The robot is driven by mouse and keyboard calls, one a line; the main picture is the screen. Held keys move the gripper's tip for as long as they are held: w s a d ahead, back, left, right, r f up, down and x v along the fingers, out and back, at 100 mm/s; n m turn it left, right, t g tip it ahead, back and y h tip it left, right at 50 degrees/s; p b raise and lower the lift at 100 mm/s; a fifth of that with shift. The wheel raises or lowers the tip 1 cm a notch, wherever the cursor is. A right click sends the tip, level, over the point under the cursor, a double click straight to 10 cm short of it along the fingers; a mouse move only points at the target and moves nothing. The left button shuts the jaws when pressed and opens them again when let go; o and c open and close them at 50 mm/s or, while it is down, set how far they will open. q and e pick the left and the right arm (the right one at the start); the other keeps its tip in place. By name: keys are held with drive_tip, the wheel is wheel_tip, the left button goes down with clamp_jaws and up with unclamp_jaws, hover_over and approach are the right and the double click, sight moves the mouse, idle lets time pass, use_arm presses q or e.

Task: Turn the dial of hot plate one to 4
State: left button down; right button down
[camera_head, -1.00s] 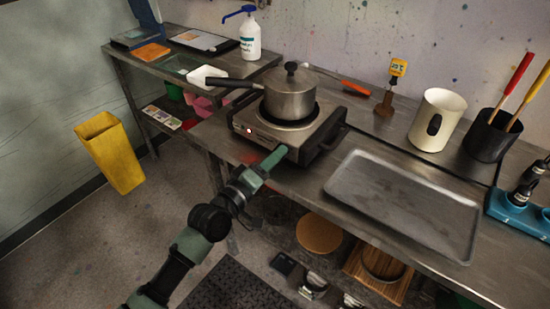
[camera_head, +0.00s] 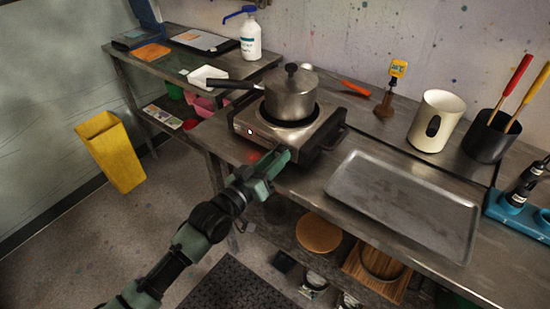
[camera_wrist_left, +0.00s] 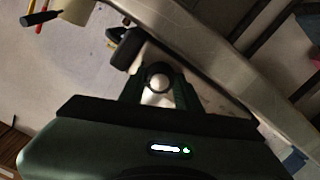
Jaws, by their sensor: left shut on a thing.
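Hot plate one (camera_head: 318,147), a steel box with a lit red lamp on its front, stands on the steel table with a lidded saucepan (camera_head: 288,101) on its ring. My left gripper (camera_head: 281,157) is at the right part of its front face and hides the dial in the head view. In the left wrist view a small round knob, the dial (camera_wrist_left: 158,84), shows between the fingers of my left gripper (camera_wrist_left: 159,93), which is shut on it. The dial's marks and setting cannot be read. My right gripper is in neither view.
A steel tray (camera_head: 338,181) lies right of the hot plate. A cream canister (camera_head: 436,121) and a dark pot of tools (camera_head: 488,138) stand behind it. The saucepan's handle (camera_head: 232,84) points left. A yellow bin (camera_head: 112,152) stands on the floor at left.

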use_arm(q)
drive_tip(key=shift+f, duration=0.15)
idle(0.3)
drive_tip(key=c, duration=1)
unclamp_jaws()
drive_tip(key=v, duration=0.8)
drive_tip(key=shift+b, duration=0.4)
drive_tip(key=shift+w, duration=0.1)
